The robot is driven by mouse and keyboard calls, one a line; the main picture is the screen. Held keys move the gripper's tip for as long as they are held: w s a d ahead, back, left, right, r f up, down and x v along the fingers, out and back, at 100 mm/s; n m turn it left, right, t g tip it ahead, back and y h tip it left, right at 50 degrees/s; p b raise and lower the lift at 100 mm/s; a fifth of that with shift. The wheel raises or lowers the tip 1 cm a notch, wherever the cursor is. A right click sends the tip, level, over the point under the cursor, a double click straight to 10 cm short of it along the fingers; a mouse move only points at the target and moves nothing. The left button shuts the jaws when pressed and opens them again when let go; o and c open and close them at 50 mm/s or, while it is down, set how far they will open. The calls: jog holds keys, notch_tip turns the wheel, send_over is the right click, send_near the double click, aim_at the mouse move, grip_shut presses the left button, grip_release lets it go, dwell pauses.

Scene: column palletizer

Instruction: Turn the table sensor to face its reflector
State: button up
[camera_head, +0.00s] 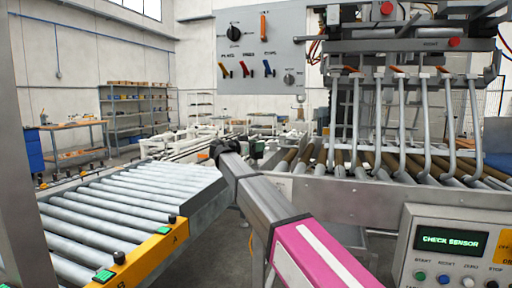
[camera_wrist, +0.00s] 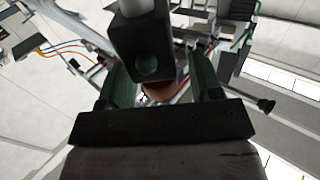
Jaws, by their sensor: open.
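In the wrist view, a dark box with a round green lens (camera_wrist: 135,38), which looks like the table sensor, hangs just past my gripper (camera_wrist: 163,88). My gripper's two green fingers are spread apart, one on each side of the space by the box's lower end. A small brown-orange piece shows between the fingers, partly hidden; I cannot tell if they touch it. In the head view, my arm reaches away from the lower right, and its dark end (camera_head: 222,147) is beside the roller table (camera_head: 185,170). I cannot make out the reflector in either view.
A control box (camera_head: 455,245) at the lower right reads "CHECK SENSOR". A grey panel (camera_head: 262,50) with knobs and coloured switches is at top centre. A machine with hanging curved metal bars (camera_head: 405,125) stands over a roller conveyor on the right. Shelves (camera_head: 140,108) stand far left.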

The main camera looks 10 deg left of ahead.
jog(key=c, duration=0.9)
jog(key=shift+c, duration=0.2)
jog(key=shift+s+y, duration=0.1)
jog(key=shift+y, duration=0.2)
jog(key=shift+s+d+n+t+y, duration=0.1)
jog(key=shift+d+n+t+y, duration=0.05)
jog(key=shift+n+t+y, duration=0.7)
jog(key=shift+w+n+t+y, duration=0.2)
jog(key=shift+n+t+y, duration=0.95)
jog(key=shift+n+y, duration=0.65)
jog(key=shift+m+y, duration=0.25)
